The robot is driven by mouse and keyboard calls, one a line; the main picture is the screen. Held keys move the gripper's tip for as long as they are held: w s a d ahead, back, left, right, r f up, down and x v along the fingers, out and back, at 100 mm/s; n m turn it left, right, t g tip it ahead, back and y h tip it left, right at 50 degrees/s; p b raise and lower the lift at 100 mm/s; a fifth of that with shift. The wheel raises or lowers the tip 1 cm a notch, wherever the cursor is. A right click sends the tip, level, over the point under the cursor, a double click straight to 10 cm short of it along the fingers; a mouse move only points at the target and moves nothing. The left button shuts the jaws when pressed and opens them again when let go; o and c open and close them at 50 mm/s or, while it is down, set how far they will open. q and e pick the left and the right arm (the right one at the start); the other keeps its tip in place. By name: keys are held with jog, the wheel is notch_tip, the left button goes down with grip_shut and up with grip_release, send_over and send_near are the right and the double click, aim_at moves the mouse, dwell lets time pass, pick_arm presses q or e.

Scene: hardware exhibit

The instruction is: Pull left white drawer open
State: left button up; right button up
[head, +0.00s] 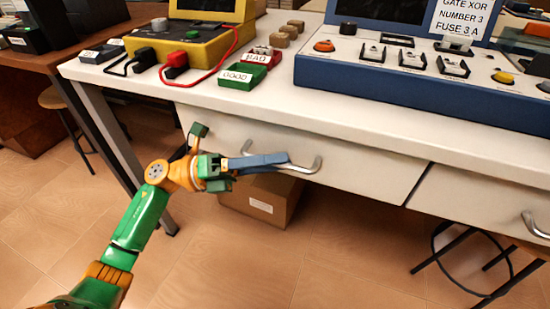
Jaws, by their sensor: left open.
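The left white drawer (360,182) sits under the white tabletop and looks shut, its front in line with the bench. Its curved metal handle (311,166) is partly covered by my left gripper. My left gripper (284,159) comes in from the left with its blue-grey fingers lying across the handle. It is open, and the fingers overlap in this view, so the gap between them is hidden. I cannot tell whether the handle lies between the fingers or whether they touch it. My right gripper is not in view.
A right drawer (475,203) with its own handle (533,224) is beside it. A cardboard box (262,205) stands below the left drawer. A stool (470,265) is at lower right. A yellow meter (190,42) and a blue console (400,82) stand on the bench (240,113).

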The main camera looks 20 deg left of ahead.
pick_arm(q)
grip_shut()
dwell(1.4)
